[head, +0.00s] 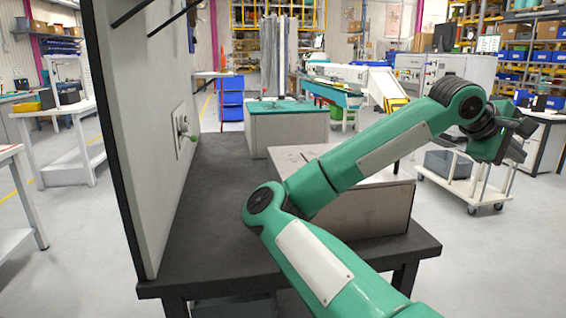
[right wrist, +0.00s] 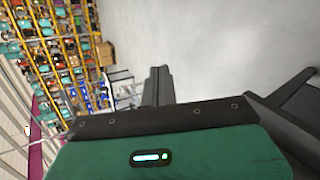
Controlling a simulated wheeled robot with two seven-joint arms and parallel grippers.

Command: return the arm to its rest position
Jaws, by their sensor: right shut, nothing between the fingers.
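My right arm, green with white panels, crosses the head view from the lower right. Its elbow is above the dark table and its forearm rises to the right. My right gripper (head: 515,142) is at the right side, off the table and above the floor cart. It is shut and empty, touching nothing that I can see. In the right wrist view its dark finger parts (right wrist: 205,88) show in front of bare grey floor. My left arm and left gripper are not in view.
The dark table (head: 215,215) carries a tall pale panel (head: 140,120) with a green-knobbed switch (head: 186,132) and black pegs. A beige box (head: 375,212) stands behind my forearm. A teal-topped box (head: 285,130) is farther back. A white cart (head: 460,185) stands on the floor right.

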